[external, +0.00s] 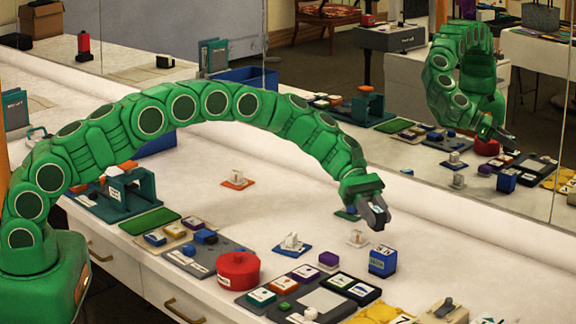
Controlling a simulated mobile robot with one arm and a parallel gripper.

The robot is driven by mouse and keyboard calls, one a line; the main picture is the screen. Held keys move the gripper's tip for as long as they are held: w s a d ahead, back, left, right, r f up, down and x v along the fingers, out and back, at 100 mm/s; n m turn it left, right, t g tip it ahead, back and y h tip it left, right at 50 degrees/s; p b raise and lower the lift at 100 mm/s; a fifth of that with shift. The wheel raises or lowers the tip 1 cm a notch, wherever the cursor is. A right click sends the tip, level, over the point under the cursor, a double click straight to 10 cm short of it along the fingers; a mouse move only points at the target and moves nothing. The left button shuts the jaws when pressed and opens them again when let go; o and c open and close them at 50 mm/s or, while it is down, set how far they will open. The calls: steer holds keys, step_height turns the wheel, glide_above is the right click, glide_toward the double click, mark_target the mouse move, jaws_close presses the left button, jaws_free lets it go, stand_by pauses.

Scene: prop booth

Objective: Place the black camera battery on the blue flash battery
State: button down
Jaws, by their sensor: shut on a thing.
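My gripper (376,216) is in the middle right of the external view, raised above the counter and pointing down. Its grey fingers are shut on a small dark thing, which I take to be the black camera battery; the fingers hide most of it, so its outline is not clear. The blue flash battery (382,261) is an upright blue block with a pale label on its front. It stands on the counter just below my gripper, with a visible gap between them.
A red round tin (238,271) stands left of the grey tray (322,299) holding labelled blocks. White pieces on a blue base (291,245) and an orange base (237,180) stand nearby. A mirror behind reflects my arm.

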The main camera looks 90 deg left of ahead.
mark_target(383, 250)
steer(key=shift+w+a+f, duration=0.15)
steer(key=shift+w+f, duration=1)
steer(key=shift+f, duration=1.75)
steer(key=c, duration=0.8)
jaws_free()
steer(key=shift+f, duration=0.1)
steer(key=v, duration=1.2)
steer(key=shift+w+r, duration=0.1)
steer(key=shift+r, duration=0.1)
